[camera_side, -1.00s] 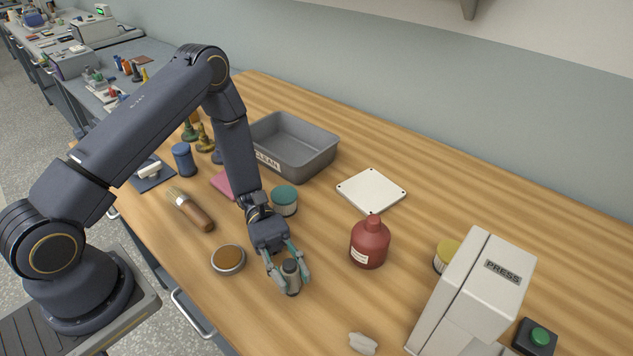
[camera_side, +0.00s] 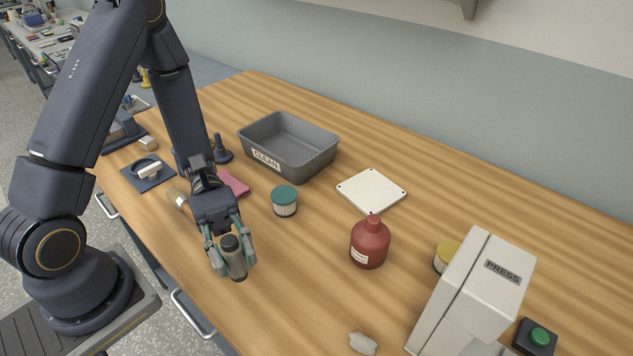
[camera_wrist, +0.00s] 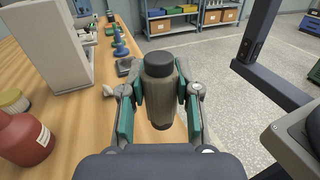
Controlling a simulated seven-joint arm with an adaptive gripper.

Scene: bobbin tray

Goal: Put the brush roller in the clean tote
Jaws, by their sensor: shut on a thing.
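The brush roller appears to be the grey-brown cylinder with dark ends (camera_side: 235,258), seen close in the wrist view (camera_wrist: 160,92). My gripper (camera_side: 231,252) is shut on it, with a green-padded finger on each side, and it stands about upright. It looks raised off the table, but the gap beneath is hard to judge. The wrist view shows the gripper's fingers (camera_wrist: 160,108) on both sides of it. The clean tote (camera_side: 318,163) is a grey open bin labelled CLEAN, behind and right of my gripper. Its visible inside looks empty.
A teal-lidded jar (camera_side: 285,202) stands between my gripper and the tote. A pink block (camera_side: 236,184) lies behind the gripper. A white plate (camera_side: 371,190), red bottle (camera_side: 370,245) and the press (camera_side: 470,295) are to the right.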

